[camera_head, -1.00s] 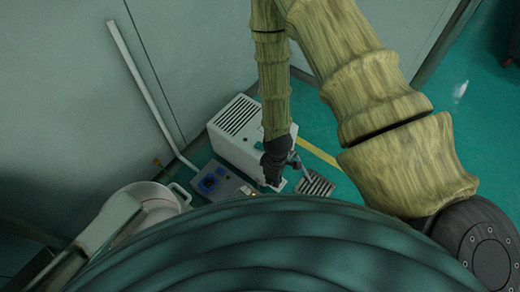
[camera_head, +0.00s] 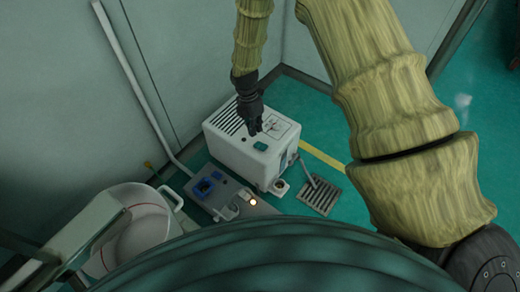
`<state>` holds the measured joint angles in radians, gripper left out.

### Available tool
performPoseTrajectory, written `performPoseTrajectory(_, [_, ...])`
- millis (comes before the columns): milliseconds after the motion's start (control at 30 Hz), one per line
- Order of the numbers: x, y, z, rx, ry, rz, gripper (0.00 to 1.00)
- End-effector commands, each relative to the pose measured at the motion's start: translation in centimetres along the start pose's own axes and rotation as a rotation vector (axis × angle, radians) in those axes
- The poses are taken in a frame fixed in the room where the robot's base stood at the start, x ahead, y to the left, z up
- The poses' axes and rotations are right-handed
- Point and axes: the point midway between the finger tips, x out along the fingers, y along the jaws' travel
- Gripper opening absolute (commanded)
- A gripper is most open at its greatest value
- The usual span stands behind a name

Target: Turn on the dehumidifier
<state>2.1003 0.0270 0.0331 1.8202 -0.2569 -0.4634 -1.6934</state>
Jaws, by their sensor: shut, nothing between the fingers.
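The dehumidifier appears to be the white box (camera_head: 232,152) on the floor by the wall corner. Its top has a slotted vent at the left, a printed diagram at the right and small dark round spots. A small teal panel or button (camera_head: 260,146) sits near the top's front edge. My gripper (camera_head: 254,131) is shut and empty, pointing down over the top of the box, just behind the teal part. I cannot tell whether its fingertips touch the top. The gripper hides part of the top.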

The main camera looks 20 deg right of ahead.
Motion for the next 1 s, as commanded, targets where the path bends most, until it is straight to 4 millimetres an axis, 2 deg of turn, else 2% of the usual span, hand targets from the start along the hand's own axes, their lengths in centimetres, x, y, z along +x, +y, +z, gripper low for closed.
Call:
performPoseTrajectory(100, [-0.7, 1.4, 0.9, -0.087, -0.015, -0.010, 0.00])
performPoseTrajectory(233, [-1.4, 2.1, 1.4, -0.146, -0.024, -0.020, 0.00])
performPoseTrajectory(667, [-1.9, 2.3, 1.6, -0.170, -0.027, -0.026, 0.00])
performPoseTrajectory(867, [-0.7, 2.2, 1.6, -0.170, -0.026, -0.026, 0.00])
performPoseTrajectory(1000, [1.2, 2.2, 1.7, -0.170, -0.026, -0.028, 0.00])
